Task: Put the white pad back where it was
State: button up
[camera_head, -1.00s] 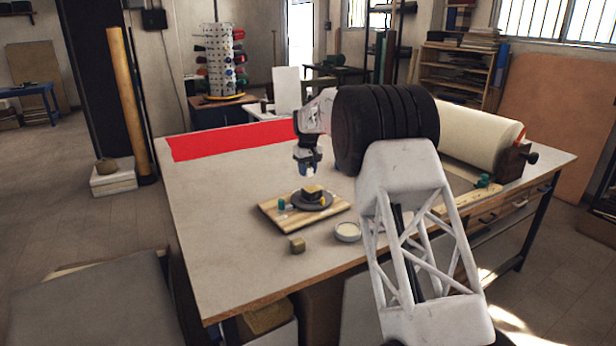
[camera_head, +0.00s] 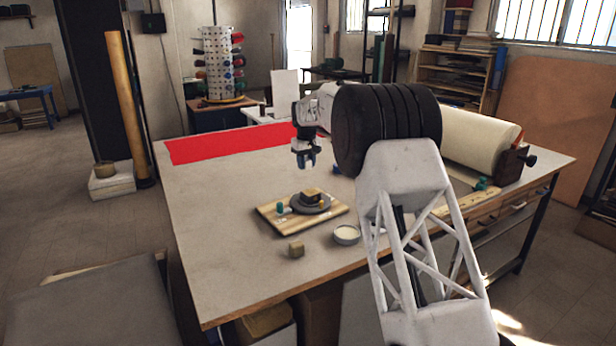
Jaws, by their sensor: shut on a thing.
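My gripper (camera_head: 305,161) hangs fingers down above the worktable (camera_head: 215,230), behind the wooden board. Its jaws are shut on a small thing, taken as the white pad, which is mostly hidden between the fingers. The wooden board (camera_head: 272,219) lies on the table below and nearer the camera. Small pale marks or pieces on the board are too small to identify.
A red strip (camera_head: 230,142) lies along the back. A large cream roll (camera_head: 480,142) is at the right. The table's left side is clear.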

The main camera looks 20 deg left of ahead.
jog(key=s+d+f, duration=0.3)
jog(key=s+d, duration=0.3)
jog(key=s, duration=0.6)
jog(key=s+d+f, duration=0.3)
jog(key=s+d, duration=0.3)
jog(key=s, duration=0.7)
jog(key=s+d+f, duration=0.4)
jog(key=s+d, duration=0.2)
jog(key=s, duration=0.6)
jog(key=shift+s, duration=0.2)
jog(key=shift+w+a, duration=0.1)
jog(key=shift+w, duration=0.1)
send_over(319, 246)
jog(key=shift+f, duration=0.7)
jog(key=shift+f, duration=1.8)
jog(key=shift+f, duration=0.1)
jog(key=o, duration=0.9)
